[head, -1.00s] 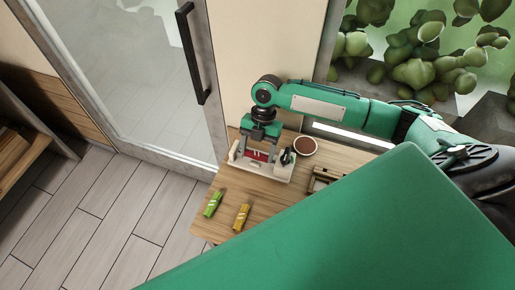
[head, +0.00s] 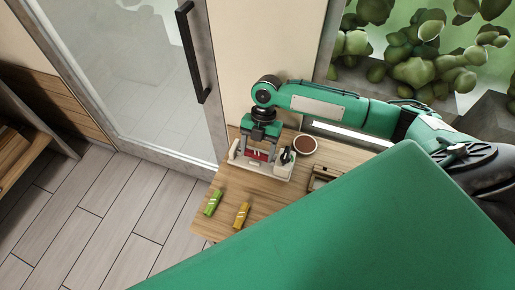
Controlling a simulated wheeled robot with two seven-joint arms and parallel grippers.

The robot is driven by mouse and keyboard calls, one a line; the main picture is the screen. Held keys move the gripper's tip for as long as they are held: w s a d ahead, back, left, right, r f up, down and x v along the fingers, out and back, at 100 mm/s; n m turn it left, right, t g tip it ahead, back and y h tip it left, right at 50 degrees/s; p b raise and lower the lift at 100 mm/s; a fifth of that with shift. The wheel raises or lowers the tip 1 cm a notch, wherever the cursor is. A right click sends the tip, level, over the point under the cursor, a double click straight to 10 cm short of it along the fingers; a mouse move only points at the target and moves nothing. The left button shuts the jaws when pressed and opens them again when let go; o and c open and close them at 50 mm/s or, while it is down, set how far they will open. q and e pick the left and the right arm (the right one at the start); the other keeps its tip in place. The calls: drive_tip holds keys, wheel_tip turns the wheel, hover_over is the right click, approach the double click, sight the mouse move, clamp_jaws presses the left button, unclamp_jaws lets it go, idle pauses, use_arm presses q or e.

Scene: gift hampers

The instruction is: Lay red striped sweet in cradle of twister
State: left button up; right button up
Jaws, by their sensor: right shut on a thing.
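The red striped sweet (head: 257,155) shows as a small red piece low between the fingers of my right gripper (head: 257,154). My right gripper points down and is shut on the sweet, directly over the twister (head: 270,171). The twister is a pale device with a dark, round part at its right end, standing on the wooden table. The sweet is at the twister's middle; I cannot tell whether it touches the cradle, which the gripper and sweet partly hide. My left gripper is not in view.
A green sweet (head: 213,202) and a yellow sweet (head: 241,215) lie on the table (head: 228,192) in front of the twister. A round brown-filled bowl (head: 306,145) stands behind it to the right. A wooden holder (head: 321,178) is partly hidden by my green body.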

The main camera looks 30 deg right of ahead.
drive_tip(key=shift+f, duration=0.2)
idle(0.5)
drive_tip(key=o, duration=0.8)
drive_tip(key=b+v, duration=0.1)
drive_tip(key=v, duration=0.6)
drive_tip(key=shift+w+d+r+b, duration=0.1)
drive_tip(key=shift+r+b, duration=0.1)
drive_tip(key=shift+b, duration=0.15)
